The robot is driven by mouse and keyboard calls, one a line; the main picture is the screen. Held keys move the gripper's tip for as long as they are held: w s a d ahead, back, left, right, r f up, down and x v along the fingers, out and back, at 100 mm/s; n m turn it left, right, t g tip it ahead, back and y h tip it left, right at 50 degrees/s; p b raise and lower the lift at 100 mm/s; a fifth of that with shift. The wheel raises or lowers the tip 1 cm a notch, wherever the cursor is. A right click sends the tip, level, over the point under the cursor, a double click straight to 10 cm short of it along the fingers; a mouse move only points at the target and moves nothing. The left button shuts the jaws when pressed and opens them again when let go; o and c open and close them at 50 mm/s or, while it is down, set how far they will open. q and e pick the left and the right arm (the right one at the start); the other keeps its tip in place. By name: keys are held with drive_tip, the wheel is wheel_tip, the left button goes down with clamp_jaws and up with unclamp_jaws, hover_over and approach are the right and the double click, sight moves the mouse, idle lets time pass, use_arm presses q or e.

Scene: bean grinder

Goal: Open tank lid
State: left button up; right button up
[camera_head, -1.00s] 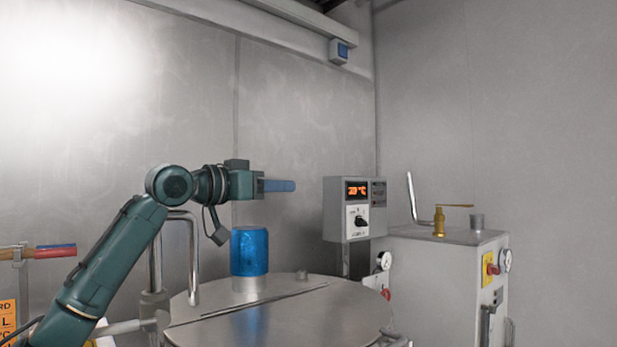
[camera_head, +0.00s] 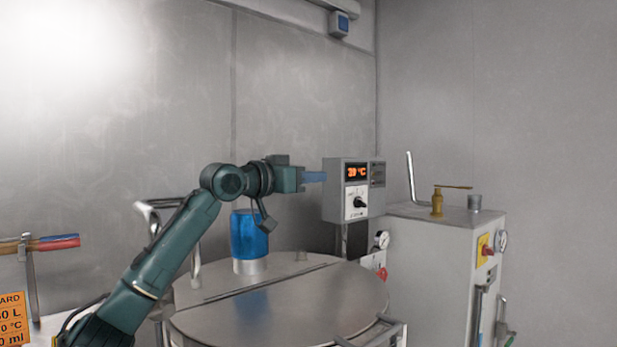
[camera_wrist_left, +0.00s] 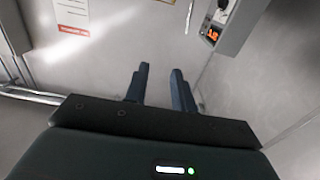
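The tank (camera_head: 275,315) has a round, flat steel lid that lies closed, with a thin bar (camera_head: 265,284) across it. A blue cylinder (camera_head: 249,236) on a steel collar stands upright at the lid's back. My left gripper (camera_head: 316,177) is above the lid, just right of and higher than the blue cylinder, near the control box. In the left wrist view its two blue fingers (camera_wrist_left: 160,85) are apart with nothing between them. It touches neither lid nor bar. My right gripper is not in view.
A control box (camera_head: 349,189) with an orange display stands behind the lid's right side. A grey cabinet (camera_head: 430,245) with a brass valve (camera_head: 437,202) is at the right. A bent steel pipe (camera_head: 150,212) is behind my left arm. A steel handle frame (camera_head: 375,333) is at the tank's front right.

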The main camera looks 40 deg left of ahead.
use_arm(q)
clamp_jaws()
idle(1.1)
